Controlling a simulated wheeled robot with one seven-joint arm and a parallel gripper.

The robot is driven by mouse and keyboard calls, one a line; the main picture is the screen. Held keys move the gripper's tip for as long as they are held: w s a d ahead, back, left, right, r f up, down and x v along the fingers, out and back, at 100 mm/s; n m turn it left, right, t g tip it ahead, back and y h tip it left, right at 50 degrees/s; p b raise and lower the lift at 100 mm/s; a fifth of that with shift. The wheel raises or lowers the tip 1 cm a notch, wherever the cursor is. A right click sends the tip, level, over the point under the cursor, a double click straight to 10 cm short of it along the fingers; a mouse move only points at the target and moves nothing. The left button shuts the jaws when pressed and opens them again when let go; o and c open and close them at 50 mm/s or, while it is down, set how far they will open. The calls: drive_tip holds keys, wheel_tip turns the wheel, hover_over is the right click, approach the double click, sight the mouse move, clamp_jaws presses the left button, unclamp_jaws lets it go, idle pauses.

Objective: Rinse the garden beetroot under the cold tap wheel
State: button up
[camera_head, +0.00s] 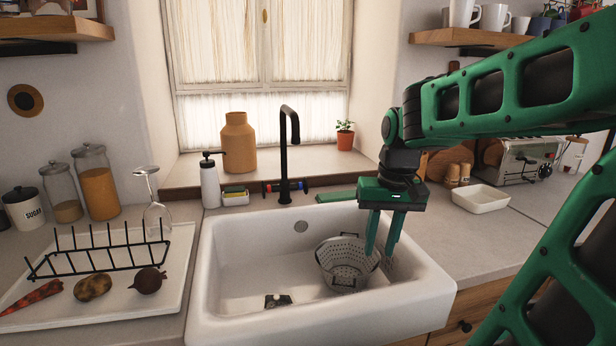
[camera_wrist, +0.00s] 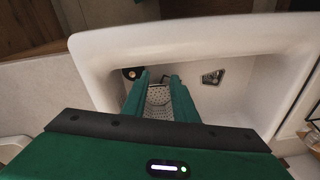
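The beetroot (camera_head: 148,281), dark and round, lies at the right end of a white draining tray left of the sink. The black tap (camera_head: 285,150) rises behind the sink (camera_head: 225,270), its spout over the back of the basin.
A grey perforated colander (camera_head: 345,265) sits in the basin by my fingertips; contact is unclear. A carrot (camera_head: 32,296), a potato (camera_head: 92,287) and a black rack (camera_head: 95,258) share the tray (camera_head: 65,318). A wine glass (camera_head: 155,215) and soap bottle (camera_head: 210,185) stand nearby.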

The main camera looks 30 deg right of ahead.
drive_tip(key=w+d+r+t, duration=0.1)
drive_tip(key=w+d+r, duration=0.1)
drive_tip(key=w, duration=0.6)
drive_tip(key=w+d+r+n, duration=0.1)
drive_tip(key=w+d+r, duration=0.15)
drive_tip(key=w, duration=0.55)
drive_tip(key=w+d+r+t, duration=0.1)
drive_tip(key=w+r, duration=0.2)
drive_tip(key=w, duration=0.5)
drive_tip(key=n+t+y, duration=0.1)
drive_tip(key=n+t, duration=0.1)
approach(302, 186)
drive_tip(key=w+f, duration=0.1)
drive_tip(key=f, duration=0.1)
drive_tip(key=w+d+f, duration=0.1)
drive_tip(key=w+f, duration=0.1)
drive_tip(key=shift+w+f, duration=0.1)
drive_tip(key=shift+w, duration=0.15)
clamp_jaws()
